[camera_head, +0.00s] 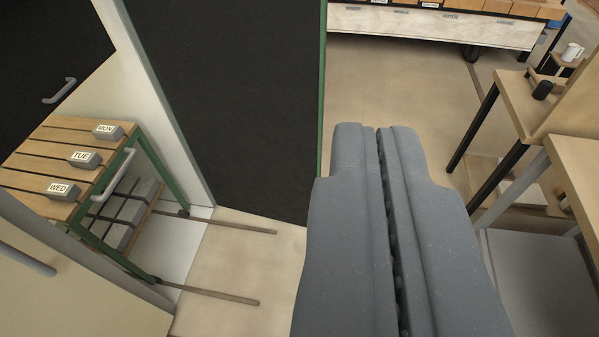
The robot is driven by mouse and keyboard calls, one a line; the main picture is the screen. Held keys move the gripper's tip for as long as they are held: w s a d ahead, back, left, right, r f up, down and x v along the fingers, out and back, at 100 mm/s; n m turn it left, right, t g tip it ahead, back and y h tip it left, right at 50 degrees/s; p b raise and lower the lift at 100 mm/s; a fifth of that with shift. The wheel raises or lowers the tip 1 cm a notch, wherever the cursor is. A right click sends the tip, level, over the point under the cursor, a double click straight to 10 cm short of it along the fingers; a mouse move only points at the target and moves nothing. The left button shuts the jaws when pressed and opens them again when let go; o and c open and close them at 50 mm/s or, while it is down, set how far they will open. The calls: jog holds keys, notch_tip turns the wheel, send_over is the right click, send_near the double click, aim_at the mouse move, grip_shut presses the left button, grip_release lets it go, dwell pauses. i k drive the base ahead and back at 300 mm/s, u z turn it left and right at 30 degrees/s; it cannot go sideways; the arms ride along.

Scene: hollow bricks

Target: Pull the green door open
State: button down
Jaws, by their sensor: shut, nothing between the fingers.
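A tall dark panel (240,100) with a thin green edge (322,75) stands ahead, left of centre; it is the only door-like thing with green on it. No handle shows on its visible face. Floor is visible beyond its green edge, to the right. My gripper (377,128) is shut and empty, its fingers side by side, pointing away from me. In the picture its tips lie just right of the panel's lower green edge; whether they touch it I cannot tell.
A white post (155,105) borders the panel at left. A slatted bench (60,165) with MON, TUE and WED blocks has a green frame. Another dark panel with a grey handle (59,91) is far left. Wooden tables (520,100) stand right; open floor (400,85) lies between.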

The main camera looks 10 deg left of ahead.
aim_at(242, 82)
jog(key=z, duration=0.1)
jog(key=i, duration=1)
jog(key=u, duration=0.1)
